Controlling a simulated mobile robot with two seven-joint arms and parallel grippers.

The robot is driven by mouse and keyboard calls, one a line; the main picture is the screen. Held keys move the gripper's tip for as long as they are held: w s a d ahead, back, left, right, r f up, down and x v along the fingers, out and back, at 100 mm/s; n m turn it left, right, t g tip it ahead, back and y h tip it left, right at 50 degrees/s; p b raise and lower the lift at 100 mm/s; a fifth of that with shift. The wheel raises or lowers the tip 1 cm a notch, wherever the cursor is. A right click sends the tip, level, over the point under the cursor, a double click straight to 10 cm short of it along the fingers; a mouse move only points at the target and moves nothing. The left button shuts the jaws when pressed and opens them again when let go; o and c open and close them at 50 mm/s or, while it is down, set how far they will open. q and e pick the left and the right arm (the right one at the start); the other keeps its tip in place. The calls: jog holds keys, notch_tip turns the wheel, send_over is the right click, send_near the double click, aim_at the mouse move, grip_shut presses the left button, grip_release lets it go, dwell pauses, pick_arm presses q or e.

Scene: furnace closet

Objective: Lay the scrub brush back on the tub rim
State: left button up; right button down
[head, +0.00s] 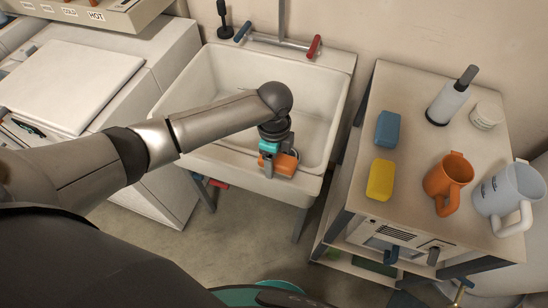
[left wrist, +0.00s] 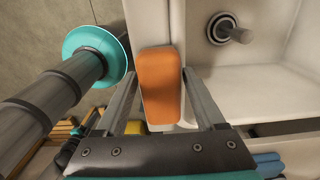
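The scrub brush (head: 286,164) shows as an orange block at the front rim of the white tub (head: 213,160). In the left wrist view the brush (left wrist: 160,88) lies lengthwise over the tub rim (left wrist: 151,22). My right gripper does not show.
A cart (head: 405,135) on the right holds a blue block (head: 388,128), a yellow block (head: 381,180), an orange mug (head: 448,180), a pale pitcher (head: 508,195) and a bottle (head: 449,100). A white washer (head: 75,80) stands left. The basin holds a drain (left wrist: 222,28).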

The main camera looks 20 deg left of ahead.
pick_arm(q)
jog(key=shift+o, duration=0.9)
notch_tip(320, 180, up, 12)
jog(key=p, duration=0.2)
jog(key=shift+r, duration=0.2)
